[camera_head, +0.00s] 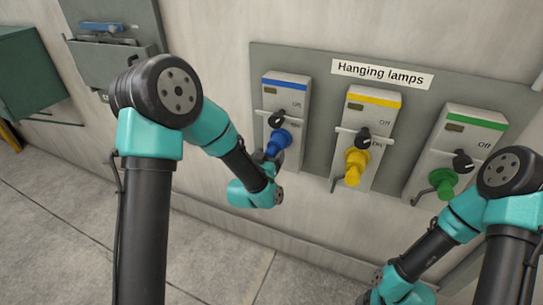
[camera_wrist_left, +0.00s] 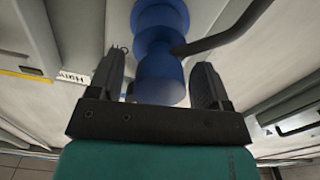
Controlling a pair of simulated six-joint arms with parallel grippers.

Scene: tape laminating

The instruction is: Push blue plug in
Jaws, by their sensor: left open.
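The blue plug (camera_head: 279,141) is at the lower part of the blue-striped lamp unit (camera_head: 287,92) on the wall panel, with a black knob above it. My left gripper (camera_head: 268,157) is at the blue plug, partly hidden by its own wrist. In the left wrist view the blue plug (camera_wrist_left: 160,52) lies between the two open fingers, with visible gaps on both sides. A dark curved bar passes beside it. My right arm comes in at the lower right; its gripper is not visible.
The yellow plug (camera_head: 356,165) and green plug (camera_head: 443,182) sit on neighbouring units to the right. A "Hanging lamps" label (camera_head: 382,73) is above them. A grey box with a blue-handled tool (camera_head: 102,27) is on the wall at upper left. The floor below is clear.

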